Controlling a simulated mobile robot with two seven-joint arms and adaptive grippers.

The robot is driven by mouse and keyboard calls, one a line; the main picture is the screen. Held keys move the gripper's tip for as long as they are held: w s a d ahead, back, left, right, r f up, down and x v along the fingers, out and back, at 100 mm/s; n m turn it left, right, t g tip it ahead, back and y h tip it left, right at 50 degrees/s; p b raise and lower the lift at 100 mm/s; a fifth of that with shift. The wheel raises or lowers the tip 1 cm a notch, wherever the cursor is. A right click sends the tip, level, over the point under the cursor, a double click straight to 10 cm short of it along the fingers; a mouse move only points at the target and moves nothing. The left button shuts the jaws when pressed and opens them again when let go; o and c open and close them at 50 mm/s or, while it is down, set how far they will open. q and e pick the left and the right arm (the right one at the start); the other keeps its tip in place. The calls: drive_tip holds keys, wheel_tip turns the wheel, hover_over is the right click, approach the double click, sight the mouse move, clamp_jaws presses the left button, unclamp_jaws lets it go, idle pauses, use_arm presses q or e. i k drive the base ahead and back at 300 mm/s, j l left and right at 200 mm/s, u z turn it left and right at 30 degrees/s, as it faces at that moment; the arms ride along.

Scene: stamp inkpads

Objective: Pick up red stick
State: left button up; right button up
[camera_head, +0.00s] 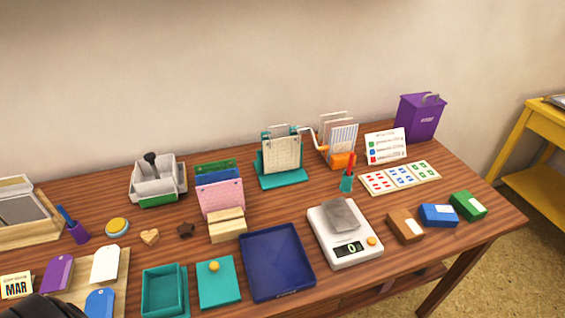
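A thin red stick (350,164) stands upright, leaning slightly, in a small teal cup (346,184) at the right-centre of the table. A second red shape shows close beside it, too small to tell apart clearly. The lower part of the stick is hidden in the cup. A dark rounded part, probably of my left arm, shows at the bottom left corner, far from the cup. No fingers of either gripper show.
A white scale (368,253) with a grey block stands in front of the cup. A card rack (340,142) with an orange base is behind it, and a stamp sheet (372,184) lies to its right. A blue tray (290,285) lies at front centre.

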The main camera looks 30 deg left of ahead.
sight(351, 157)
drive_tip(key=i+l+u, duration=0.95)
drive_tip(key=k+j, duration=0.1)
